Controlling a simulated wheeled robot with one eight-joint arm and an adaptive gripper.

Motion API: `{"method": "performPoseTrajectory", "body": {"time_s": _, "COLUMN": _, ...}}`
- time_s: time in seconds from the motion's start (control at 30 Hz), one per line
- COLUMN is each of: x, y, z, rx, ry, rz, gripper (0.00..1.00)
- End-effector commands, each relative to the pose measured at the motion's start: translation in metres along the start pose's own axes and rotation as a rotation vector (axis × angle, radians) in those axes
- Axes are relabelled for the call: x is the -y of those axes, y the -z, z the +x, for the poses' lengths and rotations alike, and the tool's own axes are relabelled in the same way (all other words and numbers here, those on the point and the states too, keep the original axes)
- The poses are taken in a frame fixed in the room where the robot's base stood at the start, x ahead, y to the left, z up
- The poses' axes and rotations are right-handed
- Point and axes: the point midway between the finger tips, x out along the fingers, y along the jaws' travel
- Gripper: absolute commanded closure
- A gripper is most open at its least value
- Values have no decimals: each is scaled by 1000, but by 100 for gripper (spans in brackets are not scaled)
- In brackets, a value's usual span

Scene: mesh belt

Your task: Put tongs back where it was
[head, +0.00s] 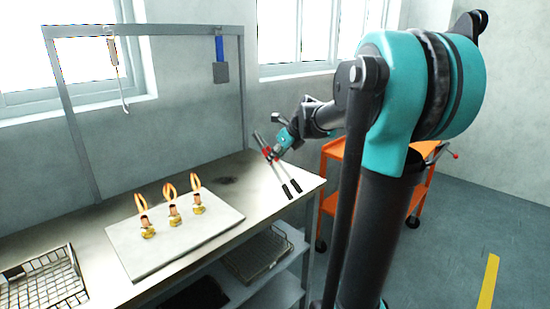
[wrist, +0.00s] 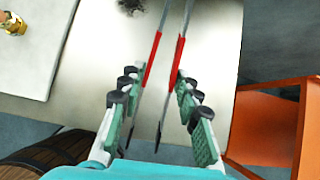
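The tongs (head: 291,187) have two dark arms with red grips. My gripper (head: 268,152) is shut on them near the red grips, in front of the wall and over the right end of the steel table. In the wrist view the tongs (wrist: 179,58) pass lengthwise between the two green-padded fingers (wrist: 158,88), arms slightly spread. Their upper end stands higher than the table's back edge in the head view, so they look raised. Exact finger contact is hard to see. A grey rack frame (head: 150,30) stands behind the table, with a blue-handled scraper (head: 220,68) and a pale-handled tool (head: 117,65) hanging.
A white board (head: 135,255) on the steel table (head: 262,172) bears three brass pieces with orange loops (head: 172,205). A wire basket (head: 45,282) sits at the left, another tray (head: 258,252) below. An orange cart (head: 332,150) stands right of the table.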

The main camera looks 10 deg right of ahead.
Motion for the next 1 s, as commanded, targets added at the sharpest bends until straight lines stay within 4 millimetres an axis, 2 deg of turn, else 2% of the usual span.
{"method": "performPoseTrajectory", "body": {"time_s": 0.67, "x": 0, "y": 7, "z": 10, "rx": 0, "ry": 0, "rz": 0, "gripper": 70}}
{"method": "performPoseTrajectory", "body": {"time_s": 0.83, "x": 0, "y": 7, "z": 10, "rx": 0, "ry": 0, "rz": 0, "gripper": 49}}
{"method": "performPoseTrajectory", "body": {"time_s": 1.0, "x": 0, "y": 7, "z": 10, "rx": 0, "ry": 0, "rz": 0, "gripper": 46}}
